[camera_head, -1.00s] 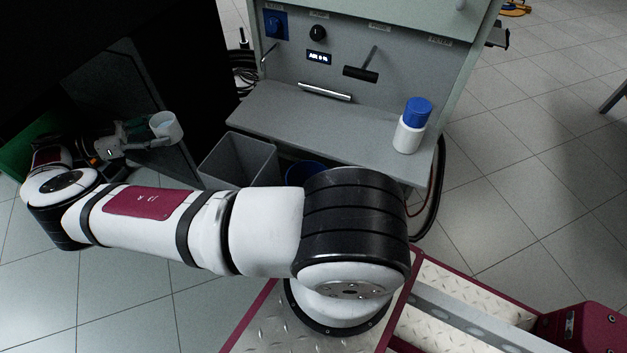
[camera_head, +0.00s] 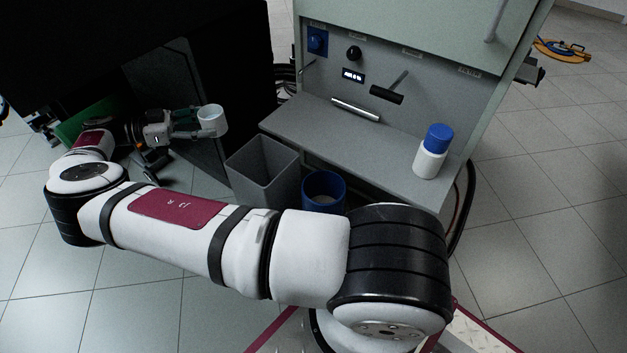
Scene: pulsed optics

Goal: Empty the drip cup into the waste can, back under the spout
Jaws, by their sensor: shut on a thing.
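My gripper (camera_head: 192,126) is shut on the white drip cup (camera_head: 213,122), at the left in the head view. The cup looks roughly upright, its rim facing up; I cannot see what is inside. The cup is to the left of and farther back than the grey square waste can (camera_head: 262,178), apart from it. The can stands open on the floor by the bench's left front corner. A small metal pipe (camera_head: 307,68) at the left of the panel may be the spout; I cannot tell.
A blue round bin (camera_head: 323,191) stands beside the grey can, under the shelf edge. A white bottle with a blue cap (camera_head: 431,153) stands on the grey shelf (camera_head: 340,140). A dark cabinet side (camera_head: 190,95) is behind my gripper.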

